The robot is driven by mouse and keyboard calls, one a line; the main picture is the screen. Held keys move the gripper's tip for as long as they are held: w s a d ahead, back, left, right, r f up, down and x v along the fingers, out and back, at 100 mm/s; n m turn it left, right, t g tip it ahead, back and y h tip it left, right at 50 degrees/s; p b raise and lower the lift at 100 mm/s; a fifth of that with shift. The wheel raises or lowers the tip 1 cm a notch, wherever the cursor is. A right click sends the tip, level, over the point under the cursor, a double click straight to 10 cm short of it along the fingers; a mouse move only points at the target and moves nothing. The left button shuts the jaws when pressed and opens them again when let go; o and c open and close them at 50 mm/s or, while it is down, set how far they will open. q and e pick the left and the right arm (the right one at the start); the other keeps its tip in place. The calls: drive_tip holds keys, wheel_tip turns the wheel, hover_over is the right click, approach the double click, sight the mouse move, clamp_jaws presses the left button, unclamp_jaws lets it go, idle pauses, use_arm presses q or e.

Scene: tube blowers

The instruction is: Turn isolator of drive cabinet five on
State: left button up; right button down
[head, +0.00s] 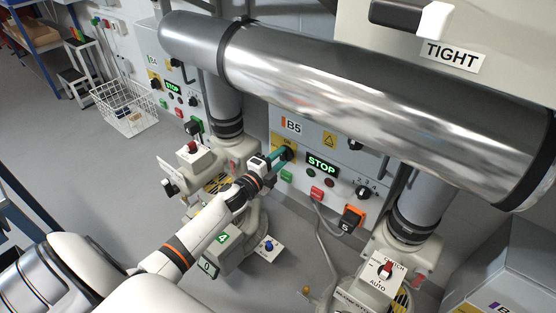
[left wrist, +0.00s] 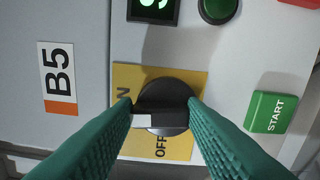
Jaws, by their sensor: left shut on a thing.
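The drive cabinet labelled B5 (head: 300,127) stands in the middle of the head view. Its isolator is a black rotary knob (left wrist: 165,90) on a yellow plate (left wrist: 185,149) marked ON and OFF. My left gripper (head: 283,154) reaches the isolator from the left. In the left wrist view its green fingers (left wrist: 160,104) close on the two ends of the knob's handle. The handle lies left to right in that picture, its white mark at the left end, towards the partly covered ON. OFF shows below. The B5 label (left wrist: 58,78) is at the left. My right gripper is not in view.
A lit STOP display (head: 321,164), a green START button (left wrist: 268,112) and a red button (head: 317,194) sit near the isolator. A large metal pipe (head: 370,95) crosses above. Another cabinet (head: 172,75) stands to the left. Grey floor (head: 75,145) is open at left.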

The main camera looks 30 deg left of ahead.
use_arm(q)
drive_tip(key=shift+f+m, duration=0.1)
drive_tip(key=shift+m, duration=0.5)
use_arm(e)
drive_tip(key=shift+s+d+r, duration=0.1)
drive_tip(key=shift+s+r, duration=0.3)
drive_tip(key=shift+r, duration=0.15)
use_arm(q)
drive_tip(key=o, duration=1)
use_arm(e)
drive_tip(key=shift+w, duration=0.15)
use_arm(q)
drive_tip(key=shift+s, duration=0.1)
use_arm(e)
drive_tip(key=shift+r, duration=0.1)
use_arm(q)
drive_tip(key=shift+s, duration=0.25)
drive_tip(key=s+p, duration=0.1)
drive_tip(key=s, duration=1)
drive_tip(key=shift+s+a, duration=0.15)
drive_tip(key=shift+a, duration=0.3)
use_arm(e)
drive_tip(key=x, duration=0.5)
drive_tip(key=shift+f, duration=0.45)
